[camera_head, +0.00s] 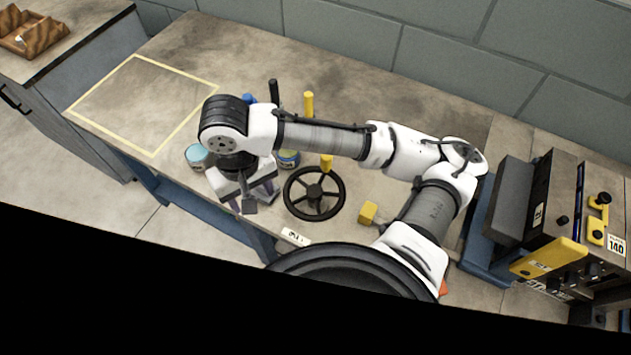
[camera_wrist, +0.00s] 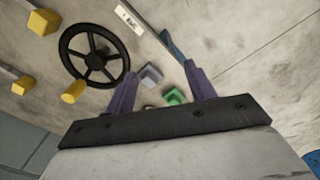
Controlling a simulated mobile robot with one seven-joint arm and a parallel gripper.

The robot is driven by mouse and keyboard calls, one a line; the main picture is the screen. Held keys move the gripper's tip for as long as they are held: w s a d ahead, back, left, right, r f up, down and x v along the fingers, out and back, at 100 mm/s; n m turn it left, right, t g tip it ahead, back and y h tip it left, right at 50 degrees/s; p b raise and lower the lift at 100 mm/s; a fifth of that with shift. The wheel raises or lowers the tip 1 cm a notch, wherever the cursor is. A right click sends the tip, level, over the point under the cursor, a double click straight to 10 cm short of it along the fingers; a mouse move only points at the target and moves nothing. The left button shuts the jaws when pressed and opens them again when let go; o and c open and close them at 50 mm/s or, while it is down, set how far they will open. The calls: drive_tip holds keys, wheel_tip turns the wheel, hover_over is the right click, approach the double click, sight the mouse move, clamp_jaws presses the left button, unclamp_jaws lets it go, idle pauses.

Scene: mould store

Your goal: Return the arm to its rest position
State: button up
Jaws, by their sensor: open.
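My arm reaches from the lower middle of the head view to the right, then bends back left over the bench. My gripper (camera_head: 247,203) points down above the bench's front part, left of the black handwheel (camera_head: 315,193). In the wrist view my gripper (camera_wrist: 162,72) shows two purple fingers spread apart, open. A small grey block (camera_wrist: 151,76) and a green piece (camera_wrist: 174,96) show between the fingers; I cannot tell their distance from the fingertips. No object is clearly held. My wrist hides part of the bench behind it.
A blue-lidded can (camera_head: 197,156) stands left of my gripper. A yellow post (camera_head: 308,104) and a black post (camera_head: 273,91) stand behind my forearm. A yellow block (camera_head: 368,212) lies right of the wheel. A machine (camera_head: 567,225) stands right. The taped rectangle (camera_head: 140,105) is bare.

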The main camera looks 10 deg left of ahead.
drive_tip(key=shift+r, duration=0.6)
